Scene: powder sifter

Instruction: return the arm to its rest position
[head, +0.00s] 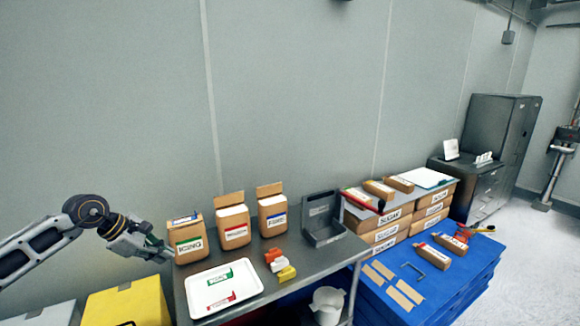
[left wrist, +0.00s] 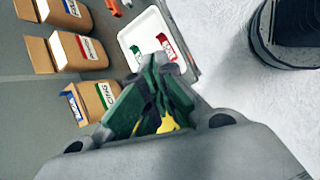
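My left arm comes in from the left in the head view. My left gripper (head: 166,252) hangs in the air just left of the icing bag (head: 189,239), at about the table's left end. In the left wrist view the green-padded fingers (left wrist: 154,72) come together at their tips, and I see nothing held between them. A patch of yellow shows behind the lower finger gap. Whether the gripper touches the icing bag is unclear in the head view. My right gripper is not in view.
The grey table (head: 335,252) holds two more bags, a white tray (head: 224,287), small coloured pieces (head: 278,262) and a dark metal holder (head: 322,218). A yellow bin (head: 128,301) stands below my left gripper. Sugar boxes (head: 386,234) and blue crates (head: 450,290) are at right.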

